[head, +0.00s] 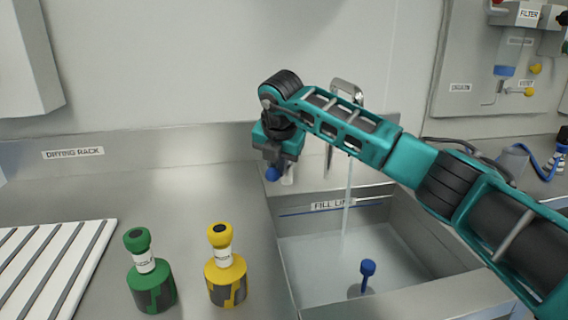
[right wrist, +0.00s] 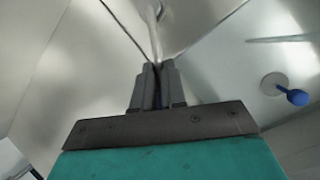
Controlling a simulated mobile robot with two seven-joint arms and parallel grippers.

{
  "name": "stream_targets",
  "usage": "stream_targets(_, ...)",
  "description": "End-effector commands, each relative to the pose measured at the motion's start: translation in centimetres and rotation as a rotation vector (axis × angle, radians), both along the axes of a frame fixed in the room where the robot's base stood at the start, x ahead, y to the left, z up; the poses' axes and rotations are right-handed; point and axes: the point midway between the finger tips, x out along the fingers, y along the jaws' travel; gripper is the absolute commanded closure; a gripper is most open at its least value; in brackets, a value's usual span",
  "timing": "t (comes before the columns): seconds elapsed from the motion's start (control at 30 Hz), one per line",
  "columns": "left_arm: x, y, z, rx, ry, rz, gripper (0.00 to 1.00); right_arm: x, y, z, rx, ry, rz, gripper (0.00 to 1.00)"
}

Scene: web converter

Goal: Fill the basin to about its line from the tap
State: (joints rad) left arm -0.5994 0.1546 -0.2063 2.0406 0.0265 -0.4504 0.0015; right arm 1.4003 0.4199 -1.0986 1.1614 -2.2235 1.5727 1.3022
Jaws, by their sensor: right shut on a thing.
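The metal tap (head: 347,90) stands behind the basin (head: 290,262), and a stream of water (head: 347,200) falls from its spout into the basin. The blue fill line (head: 300,214) on the back wall, labelled FILL LINE, is above the pale surface in the basin; how deep the water is I cannot tell. A blue-handled plug (head: 367,268) stands upright in the basin; it also shows in the right wrist view (right wrist: 292,96). My right gripper (head: 274,166) is shut on a small blue handle (head: 273,174) left of the tap, mostly hidden by the jaws. My left gripper is out of view.
A green bottle (head: 150,278) and a yellow bottle (head: 225,275) stand on the counter left of the basin. A white slatted drying rack (head: 45,265) lies at the far left. A filter panel (head: 490,70) hangs at the back right. My right arm crosses above the basin.

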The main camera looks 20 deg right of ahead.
Motion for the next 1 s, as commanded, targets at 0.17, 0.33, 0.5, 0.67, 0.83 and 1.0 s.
stream_targets(0.17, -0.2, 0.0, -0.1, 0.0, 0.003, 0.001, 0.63, -0.5, 0.5, -0.9, 0.0, 0.025, 0.013, 1.0)
stream_targets(0.33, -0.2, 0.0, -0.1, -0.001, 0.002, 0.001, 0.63, -0.5, 0.6, -0.9, 0.0, 0.025, 0.015, 0.74)
stream_targets(0.5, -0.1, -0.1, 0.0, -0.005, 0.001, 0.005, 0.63, -0.5, 0.6, -0.8, 0.001, 0.023, 0.017, 0.63)
stream_targets(0.67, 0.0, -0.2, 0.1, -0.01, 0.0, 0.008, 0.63, -0.4, 0.5, -0.7, 0.001, 0.02, 0.014, 0.63)
stream_targets(0.83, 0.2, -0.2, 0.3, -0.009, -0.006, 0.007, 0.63, -0.4, 0.4, -0.1, 0.002, 0.014, 0.012, 0.63)
stream_targets(1.0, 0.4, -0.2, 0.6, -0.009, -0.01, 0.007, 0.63, -1.4, 0.6, 2.4, 0.001, 0.009, 0.013, 0.63)
